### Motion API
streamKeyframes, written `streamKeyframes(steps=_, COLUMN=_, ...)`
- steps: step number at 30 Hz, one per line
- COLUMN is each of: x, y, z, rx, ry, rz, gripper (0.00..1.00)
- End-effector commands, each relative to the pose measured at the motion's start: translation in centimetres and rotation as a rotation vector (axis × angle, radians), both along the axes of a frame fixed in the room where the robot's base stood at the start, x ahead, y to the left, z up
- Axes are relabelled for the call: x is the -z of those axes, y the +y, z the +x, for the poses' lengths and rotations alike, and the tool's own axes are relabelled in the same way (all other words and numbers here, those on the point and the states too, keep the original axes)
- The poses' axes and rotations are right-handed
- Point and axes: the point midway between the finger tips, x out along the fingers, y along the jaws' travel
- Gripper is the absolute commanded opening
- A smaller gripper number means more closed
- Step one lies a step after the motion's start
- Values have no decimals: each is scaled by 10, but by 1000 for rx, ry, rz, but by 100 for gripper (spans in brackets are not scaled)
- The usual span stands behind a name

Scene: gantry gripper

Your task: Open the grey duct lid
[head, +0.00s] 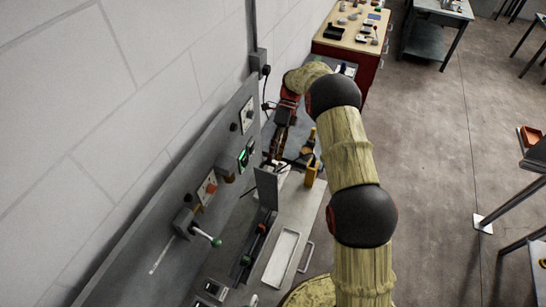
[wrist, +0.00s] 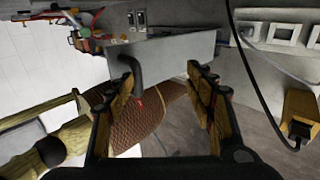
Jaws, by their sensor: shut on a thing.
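The grey duct lid (head: 267,188) stands up as a flat panel at the end of the open duct on the bench in the head view. In the wrist view the lid (wrist: 182,55) is a pale grey plate across the top, with a black bent handle (wrist: 137,72) on it. My gripper (head: 277,157) is at the far side of the lid, partly hidden by the arm and small in the head view. In the wrist view my gripper (wrist: 160,82) has its fingers on either side, shut on the handle; the exact contact is unclear.
The open duct (head: 247,262) holds dark parts with red and green ends. A grey wall panel (head: 165,245) with a green-knobbed lever (head: 216,242) runs along the left. A white tray (head: 281,258) lies on the bench.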

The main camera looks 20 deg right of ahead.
Motion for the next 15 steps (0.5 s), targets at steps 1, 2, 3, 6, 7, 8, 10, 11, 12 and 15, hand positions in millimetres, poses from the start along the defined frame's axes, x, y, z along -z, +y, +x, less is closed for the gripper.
streamKeyframes(steps=1, x=1, y=-5, z=2, rx=0, ry=4, rz=-4, gripper=29)
streamKeyframes(steps=2, x=-3, y=-7, z=5, rx=-1, ry=4, rz=-3, gripper=29)
streamKeyframes(steps=3, x=-9, y=-10, z=10, rx=0, ry=3, rz=-3, gripper=29)
streamKeyframes(steps=6, x=-26, y=-19, z=22, rx=0, ry=1, rz=-1, gripper=29)
streamKeyframes(steps=7, x=-32, y=-21, z=26, rx=1, ry=-1, rz=-2, gripper=29)
streamKeyframes(steps=8, x=-37, y=-24, z=29, rx=0, ry=0, rz=-2, gripper=29)
streamKeyframes(steps=10, x=-48, y=-29, z=37, rx=0, ry=-2, rz=-1, gripper=29)
streamKeyframes(steps=11, x=-52, y=-31, z=40, rx=0, ry=-2, rz=-1, gripper=29)
streamKeyframes(steps=12, x=-57, y=-34, z=43, rx=0, ry=-1, rz=-1, gripper=29)
streamKeyframes(steps=15, x=-68, y=-39, z=51, rx=-1, ry=-1, rz=0, gripper=29)
